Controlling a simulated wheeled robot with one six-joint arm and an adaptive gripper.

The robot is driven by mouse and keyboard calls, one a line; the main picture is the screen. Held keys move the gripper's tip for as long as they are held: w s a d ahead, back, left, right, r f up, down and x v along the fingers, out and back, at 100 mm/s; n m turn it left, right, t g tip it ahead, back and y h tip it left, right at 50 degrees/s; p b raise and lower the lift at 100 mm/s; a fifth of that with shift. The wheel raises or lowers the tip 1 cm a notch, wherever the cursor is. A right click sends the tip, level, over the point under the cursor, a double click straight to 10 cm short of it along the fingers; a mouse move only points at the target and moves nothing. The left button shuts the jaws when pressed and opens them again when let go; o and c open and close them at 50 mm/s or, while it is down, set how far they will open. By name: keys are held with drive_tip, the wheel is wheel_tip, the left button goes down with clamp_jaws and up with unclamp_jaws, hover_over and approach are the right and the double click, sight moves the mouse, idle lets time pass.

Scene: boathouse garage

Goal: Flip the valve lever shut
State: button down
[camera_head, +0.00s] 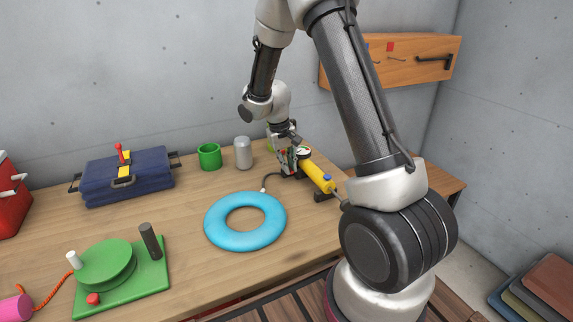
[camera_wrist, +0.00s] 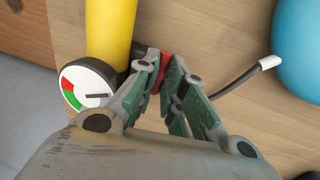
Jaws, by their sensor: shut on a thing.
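A yellow hand pump (camera_head: 318,175) lies on the workbench, right of centre, and its yellow barrel (camera_wrist: 109,35) shows at the top of the wrist view. A round gauge (camera_wrist: 88,87) with a red, green and white face sits beside the barrel. My gripper (camera_head: 291,163) reaches down over the gauge end of the pump. In the wrist view my gripper (camera_wrist: 164,75) is shut on a small red piece, which looks like the valve lever (camera_wrist: 166,63). The fingers hide most of the lever and its mount, so its angle cannot be told.
A black hose (camera_head: 268,181) runs from the pump towards a blue ring (camera_head: 218,216). A grey can (camera_head: 243,153), a green mug (camera_head: 209,157) and a blue case (camera_head: 125,181) stand left of the gripper. A green pulley board (camera_head: 150,282) lies front left.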

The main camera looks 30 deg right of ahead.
drive_tip(key=shift+d+n, duration=0.1)
drive_tip(key=shift+n, duration=0.2)
drive_tip(key=c, duration=1.8)
unclamp_jaws()
wheel_tip(320, 180, up, 12)
drive_tip(key=a, duration=0.2)
drive_tip(key=shift+a, duration=0.2)
drive_tip(key=shift+f, duration=0.15)
